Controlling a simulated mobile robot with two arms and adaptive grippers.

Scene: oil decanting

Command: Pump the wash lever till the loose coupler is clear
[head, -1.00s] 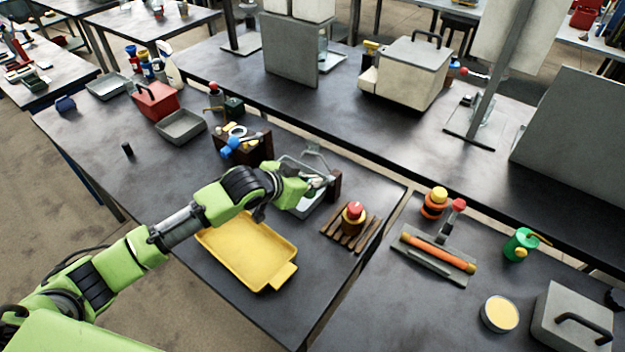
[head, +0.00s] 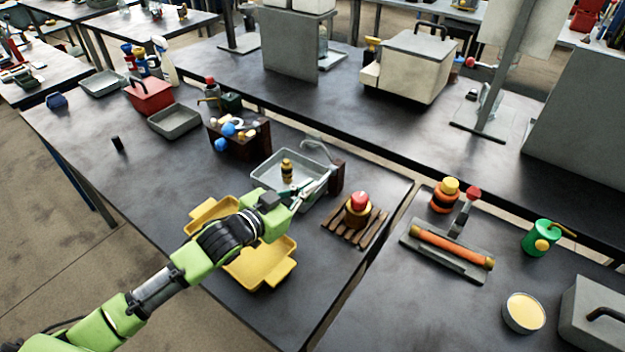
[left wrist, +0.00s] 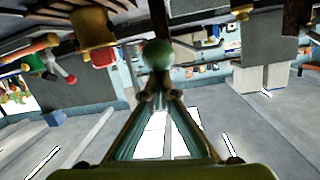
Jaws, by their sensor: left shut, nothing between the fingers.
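A grey wash tray (head: 262,178) stands on the dark table. A small yellow and black coupler (head: 287,170) stands upright inside it. A brown block (head: 337,176) is at the tray's right end, with a thin grey bent bar (head: 318,146) behind it. My left gripper (head: 321,181) reaches over the tray's front right side, fingers shut and empty. In the left wrist view its fingertips (left wrist: 157,95) meet just short of a round green knob (left wrist: 157,55); I cannot tell whether they touch it or whether it belongs to the lever. My right gripper is not in view.
A yellow tray (head: 270,262) lies under my left arm. A red-topped bottle (head: 358,207) stands on a wooden rack (head: 340,237) right of the wash tray. A brown holder (head: 255,140) stands behind left.

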